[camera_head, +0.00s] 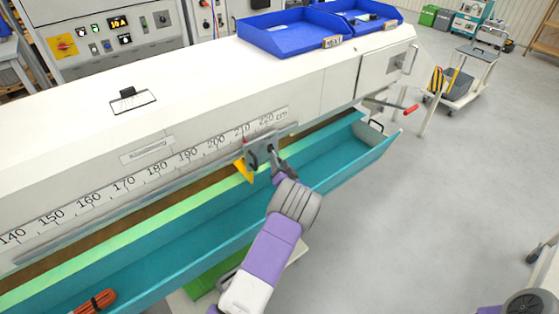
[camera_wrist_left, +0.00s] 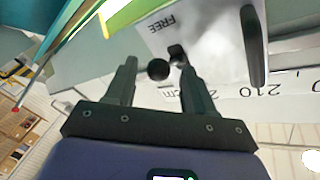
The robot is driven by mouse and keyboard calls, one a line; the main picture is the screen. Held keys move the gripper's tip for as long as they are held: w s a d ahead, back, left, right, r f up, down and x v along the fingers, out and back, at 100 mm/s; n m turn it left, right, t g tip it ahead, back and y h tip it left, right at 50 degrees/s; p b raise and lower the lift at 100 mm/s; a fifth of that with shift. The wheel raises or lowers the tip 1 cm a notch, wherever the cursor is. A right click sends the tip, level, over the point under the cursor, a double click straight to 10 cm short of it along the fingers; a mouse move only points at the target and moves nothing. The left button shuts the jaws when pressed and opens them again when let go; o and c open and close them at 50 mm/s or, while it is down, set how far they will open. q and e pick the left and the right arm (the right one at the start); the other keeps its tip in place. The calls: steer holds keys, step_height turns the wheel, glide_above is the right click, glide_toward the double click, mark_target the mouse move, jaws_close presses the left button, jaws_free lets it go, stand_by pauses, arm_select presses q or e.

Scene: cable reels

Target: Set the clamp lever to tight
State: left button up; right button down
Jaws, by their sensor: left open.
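The clamp (camera_head: 262,152) is a grey block on the rail under the measuring scale, near the 210–220 marks, with a yellow pointer (camera_head: 244,170) beside it. In the left wrist view the clamp plate (camera_wrist_left: 205,45) carries the word FREE. The clamp lever shows there as a black round knob (camera_wrist_left: 158,69) with a dark pivot end beside it. My left gripper (camera_wrist_left: 156,66) is open, its fingers on either side of the knob; I cannot tell if they touch it. In the head view the left gripper (camera_head: 279,168) is at the clamp and hides the lever. My right gripper is not in view.
A teal trough (camera_head: 335,172) runs below the rail, with an orange-red tool (camera_head: 95,302) at its near end. A crank with a red handle (camera_head: 410,109) sticks out at the machine's right end. Blue trays (camera_head: 290,38) stand on top.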

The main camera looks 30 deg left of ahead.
mark_target(279, 158)
arm_select(q)
steer(key=shift+x, duration=1.25)
jaws_close()
steer(key=shift+d+r+n+g+h+p, duration=0.1)
steer(key=shift+r+n+g+h+p, duration=0.2)
steer(key=shift+r+g+h+p, duration=0.35)
step_height(279, 158, up, 3)
steer(key=n+g+h+p, duration=0.1)
steer(key=g+h+p, duration=0.1)
steer(key=p, duration=0.5)
steer(key=n+g+h+p, duration=0.1)
steer(key=h+p, duration=0.2)
steer(key=p, duration=0.4)
steer(key=shift+r+g+h, duration=0.1)
steer(key=shift+g+h, duration=0.15)
steer(key=shift+g, duration=0.1)
steer(key=shift+w+h+p, duration=0.1)
steer(key=shift+h+p, duration=0.3)
steer(key=shift+p, duration=0.75)
jaws_free()
